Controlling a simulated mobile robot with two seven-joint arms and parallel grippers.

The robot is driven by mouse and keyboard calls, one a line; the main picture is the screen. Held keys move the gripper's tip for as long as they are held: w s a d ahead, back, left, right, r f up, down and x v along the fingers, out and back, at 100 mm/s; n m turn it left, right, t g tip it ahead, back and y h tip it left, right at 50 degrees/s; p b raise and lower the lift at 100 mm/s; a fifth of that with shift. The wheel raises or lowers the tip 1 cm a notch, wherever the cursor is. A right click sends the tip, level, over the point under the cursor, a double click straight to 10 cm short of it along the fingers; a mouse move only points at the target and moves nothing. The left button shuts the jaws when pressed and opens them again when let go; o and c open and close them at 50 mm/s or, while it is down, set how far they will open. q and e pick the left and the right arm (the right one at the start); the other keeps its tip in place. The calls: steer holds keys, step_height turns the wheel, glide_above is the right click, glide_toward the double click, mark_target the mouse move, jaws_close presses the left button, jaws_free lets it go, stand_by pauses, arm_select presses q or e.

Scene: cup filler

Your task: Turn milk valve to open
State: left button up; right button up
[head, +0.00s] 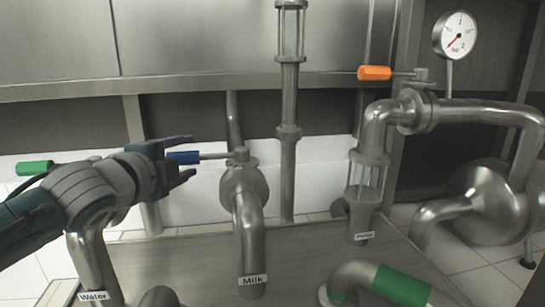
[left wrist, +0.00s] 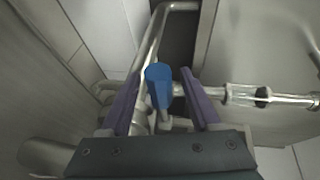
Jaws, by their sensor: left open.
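The milk valve has a blue handle (head: 183,157) on a thin metal lever. The lever points left, roughly level, from the stem on top of the metal valve body (head: 243,182). The pipe below carries a "Milk" label (head: 252,280). My left gripper (head: 192,156) is open, with one finger above and one below the blue handle in the head view. In the left wrist view the blue handle (left wrist: 158,86) stands between the two spread fingers (left wrist: 158,98), with a gap visible on both sides. My right gripper is not in view.
A green handle (head: 34,168) shows left behind my left arm, near the pipe labelled "Water" (head: 93,296). An orange handle (head: 374,73) and a gauge (head: 455,36) are at the upper right. A vertical sight-glass pipe (head: 288,130) stands right of the milk valve.

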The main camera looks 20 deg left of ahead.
arm_select(q)
steer(key=shift+x, duration=1.35)
jaws_close()
stand_by(0.5)
